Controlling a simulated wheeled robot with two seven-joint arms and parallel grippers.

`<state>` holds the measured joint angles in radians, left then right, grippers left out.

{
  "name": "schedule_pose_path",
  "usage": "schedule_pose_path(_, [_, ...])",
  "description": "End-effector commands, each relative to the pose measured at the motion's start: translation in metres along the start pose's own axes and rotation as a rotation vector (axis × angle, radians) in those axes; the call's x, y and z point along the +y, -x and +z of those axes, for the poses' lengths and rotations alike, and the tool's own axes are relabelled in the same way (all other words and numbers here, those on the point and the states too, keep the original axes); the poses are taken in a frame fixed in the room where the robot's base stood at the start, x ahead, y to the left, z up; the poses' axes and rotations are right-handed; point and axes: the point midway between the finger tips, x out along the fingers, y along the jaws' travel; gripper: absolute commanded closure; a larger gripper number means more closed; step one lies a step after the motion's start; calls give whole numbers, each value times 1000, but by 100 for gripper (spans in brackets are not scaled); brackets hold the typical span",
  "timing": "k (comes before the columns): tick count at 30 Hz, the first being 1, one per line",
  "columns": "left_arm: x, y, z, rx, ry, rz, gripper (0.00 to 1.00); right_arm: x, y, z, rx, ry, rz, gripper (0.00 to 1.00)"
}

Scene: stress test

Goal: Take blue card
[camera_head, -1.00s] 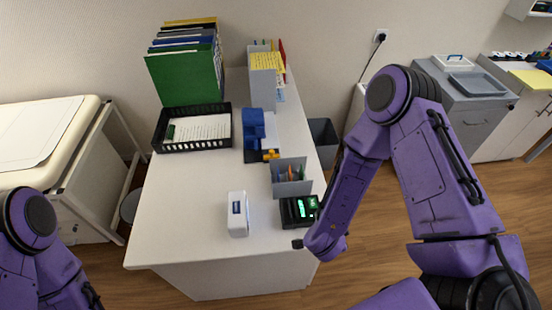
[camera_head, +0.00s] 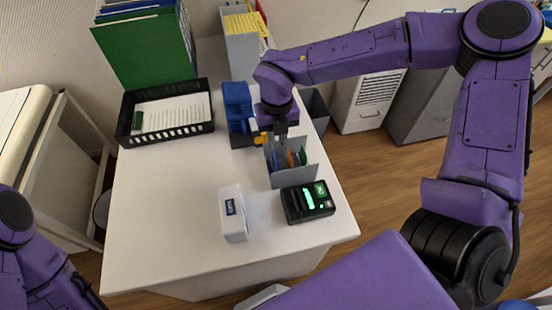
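A grey card holder (camera_head: 293,177) stands on the white desk near its right edge. Thin cards stand upright in it: an orange card (camera_head: 290,158), a green card (camera_head: 303,157) and, at the left, what looks like a blue card (camera_head: 275,160), mostly hidden. My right gripper (camera_head: 277,146) points down at the left back part of the holder, close to the blue card. Its fingers are small and dark, so I cannot tell whether they are open or touch the card. My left arm shows at the lower left; its gripper is out of view.
A black terminal with a green screen (camera_head: 308,202) and a white box (camera_head: 233,214) stand in front of the holder. A blue object (camera_head: 238,105) stands behind it. A black paper tray (camera_head: 165,135) and green binders (camera_head: 146,50) are at the back left. The desk's left front is clear.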

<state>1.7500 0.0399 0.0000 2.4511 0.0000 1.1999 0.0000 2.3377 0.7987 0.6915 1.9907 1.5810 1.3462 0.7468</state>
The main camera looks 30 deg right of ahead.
Motion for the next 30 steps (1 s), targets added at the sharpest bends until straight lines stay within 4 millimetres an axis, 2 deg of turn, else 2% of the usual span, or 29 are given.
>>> schedule_pose_path(1, [2, -15, 6, 0, 0, 0, 57, 0, -18, 0, 1, 0, -1, 81])
schedule_pose_path(6, [4, -43, 17, 1, 1, 0, 57, -1, -50, 0, 1, -1, -3, 81])
schedule_pose_path(8, [5, -52, 21, 1, 1, 0, 57, -2, -60, -1, 1, -1, -3, 81])
schedule_pose_path(12, [5, -56, 23, 1, 1, 0, 57, -2, -75, -1, 1, -1, -3, 81])
schedule_pose_path(22, [5, -56, 23, 1, 1, 1, 57, -3, -79, -1, 1, -2, -3, 81])
schedule_pose_path(26, [5, -56, 23, 1, 1, 1, 57, -3, -79, -1, 1, -2, -3, 100])
schedule_pose_path(30, [5, -56, 23, 1, 0, 1, 57, -3, -79, -1, 1, -2, -3, 100])
